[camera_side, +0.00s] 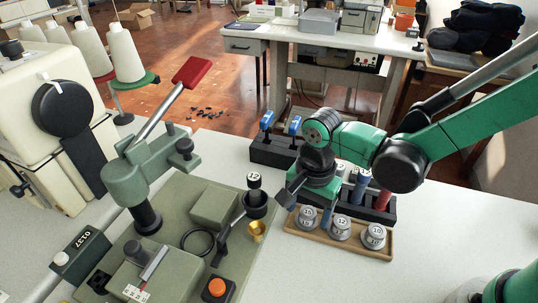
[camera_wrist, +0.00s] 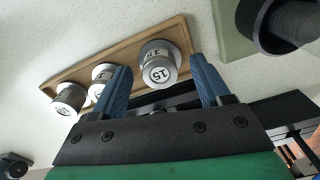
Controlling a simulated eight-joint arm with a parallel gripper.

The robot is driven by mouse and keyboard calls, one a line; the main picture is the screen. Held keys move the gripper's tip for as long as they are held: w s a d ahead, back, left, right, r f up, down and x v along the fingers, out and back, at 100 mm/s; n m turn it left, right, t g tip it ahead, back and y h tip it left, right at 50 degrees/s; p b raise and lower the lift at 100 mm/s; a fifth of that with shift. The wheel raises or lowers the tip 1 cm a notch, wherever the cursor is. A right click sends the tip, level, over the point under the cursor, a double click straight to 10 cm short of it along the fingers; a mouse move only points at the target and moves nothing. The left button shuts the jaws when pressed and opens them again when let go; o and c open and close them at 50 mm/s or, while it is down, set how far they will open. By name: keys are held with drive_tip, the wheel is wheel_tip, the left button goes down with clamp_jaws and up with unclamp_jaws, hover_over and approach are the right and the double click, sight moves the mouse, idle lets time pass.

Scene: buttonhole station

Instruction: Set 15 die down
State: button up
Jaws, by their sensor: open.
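The 15 die (camera_side: 307,217) is a grey metal piece standing upright at the left end of a wooden tray (camera_side: 291,228). In the wrist view, the 15 die (camera_wrist: 157,66) shows its number toward me, between and beyond the blue fingers. My gripper (camera_wrist: 160,66) is open, with one finger on each side of the die. I cannot tell whether either finger touches it. In the side view, a blue finger (camera_side: 326,214) shows just right of the die; the other finger is not clear there.
Two more dies, one marked 12 (camera_side: 342,228) and one marked 10 (camera_side: 375,237), stand in the tray. A black rack (camera_side: 272,152) stands behind. White tabletop in front is clear.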

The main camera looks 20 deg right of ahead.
sight(308, 211)
wheel_tip(308, 211, up, 12)
drive_tip(key=f, duration=0.1)
drive_tip(key=s+d+r+n+t, duration=0.1)
drive_tip(key=s+d+n+t, duration=0.1)
drive_tip(key=d+n+t, duration=0.5)
drive_tip(key=d+n, duration=0.4)
drive_tip(key=d, duration=0.2)
drive_tip(key=shift+s+d+n, duration=0.15)
drive_tip(key=shift+s+n, duration=0.1)
drive_tip(key=shift+n, duration=0.05)
drive_tip(key=shift+c, duration=0.7)
drive_tip(key=shift+r, duration=0.1)
